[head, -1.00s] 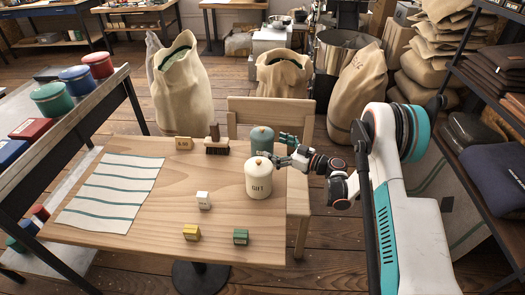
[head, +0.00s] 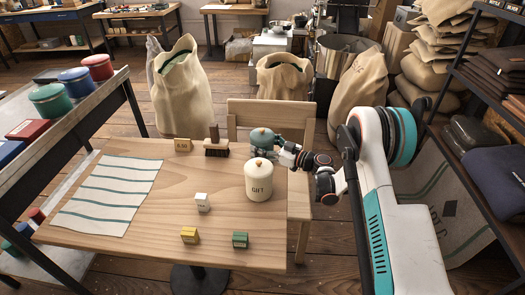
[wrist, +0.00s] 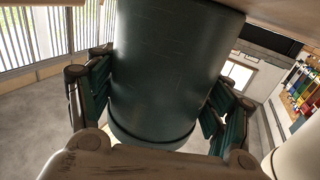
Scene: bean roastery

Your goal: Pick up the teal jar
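The teal jar (head: 261,135), with a round knob on its lid, stands upright near the table's far right edge. It sits behind the cream jar marked GIFT (head: 259,182). My gripper (head: 268,146) reaches in from the right, at the teal jar. In the wrist view the dark teal jar (wrist: 165,70) fills the space between the two fingers (wrist: 155,100), one on each side. The pads are at or very near its wall. I cannot tell whether they press on it. The jar's lower part is partly hidden in the head view.
The cream jar stands close in front of my gripper. White (head: 202,202), yellow (head: 190,235) and green (head: 240,240) blocks lie nearer. A striped cloth (head: 108,195) covers the left. A chair (head: 270,108) stands behind.

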